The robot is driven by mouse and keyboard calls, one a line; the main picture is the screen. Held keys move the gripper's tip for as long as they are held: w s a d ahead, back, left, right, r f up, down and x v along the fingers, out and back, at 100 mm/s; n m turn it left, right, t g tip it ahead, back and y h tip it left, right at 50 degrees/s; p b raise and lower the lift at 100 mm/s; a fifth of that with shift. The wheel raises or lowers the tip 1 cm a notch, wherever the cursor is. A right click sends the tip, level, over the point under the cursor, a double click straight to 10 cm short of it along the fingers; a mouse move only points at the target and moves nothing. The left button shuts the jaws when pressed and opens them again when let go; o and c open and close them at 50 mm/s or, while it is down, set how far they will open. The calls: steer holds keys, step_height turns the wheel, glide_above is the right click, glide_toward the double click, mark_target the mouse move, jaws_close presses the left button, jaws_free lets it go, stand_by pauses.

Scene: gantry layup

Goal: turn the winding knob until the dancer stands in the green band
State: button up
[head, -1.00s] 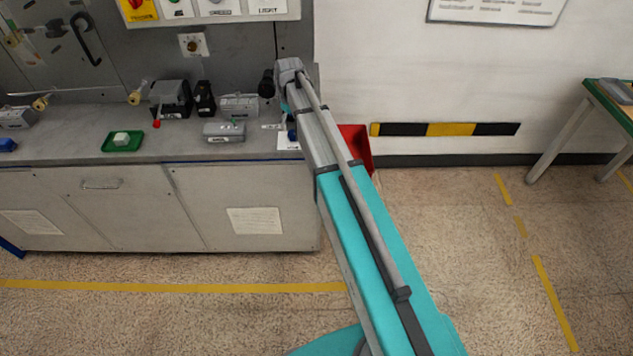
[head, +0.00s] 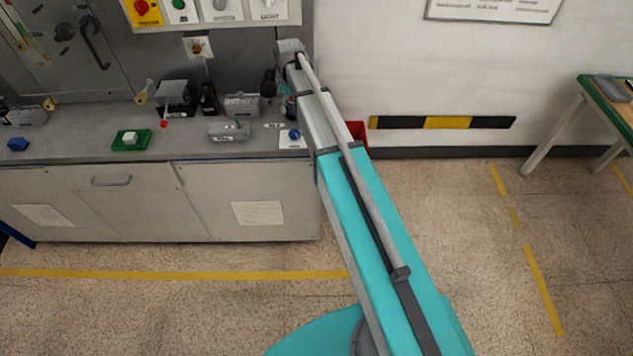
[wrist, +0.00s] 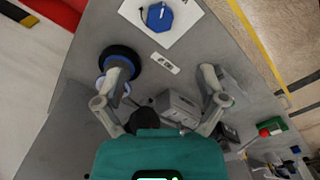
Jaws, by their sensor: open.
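My gripper (wrist: 168,85) is open and empty in the wrist view, its fingers spread above the grey bench. In the head view it is mostly hidden behind my arm, near the bench's right end. A blue faceted knob-like piece (wrist: 160,17) lies on a white card ahead of the fingers; in the head view it shows as a small blue piece (head: 294,134). A round dial (head: 197,48) sits on a pale plate on the back panel. I cannot tell which is the winding knob. The dancer and green band cannot be made out.
A black disc with a blue rim (wrist: 121,62) is close to the left finger. A grey block (wrist: 178,106) lies between the fingers, farther down the picture. A green tray (head: 120,146) and a grey box (head: 229,131) stand on the bench. A red bin (head: 357,134) is beyond the bench's right end.

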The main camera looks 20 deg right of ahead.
steer(key=s+f+m+b, duration=0.2)
steer(key=s+f+b, duration=0.1)
steer(key=s, duration=0.5)
steer(key=s+f+m+b, duration=0.2)
steer(key=s+f+b, duration=0.2)
steer(key=s, duration=0.5)
steer(key=s+f+m+b, duration=0.1)
steer(key=s+f+b, duration=0.2)
steer(key=s, duration=0.6)
steer(key=shift+d+f+m+b, duration=0.25)
steer(key=shift+m+b, duration=0.15)
steer(key=shift+b, duration=0.1)
stand_by(3.1)
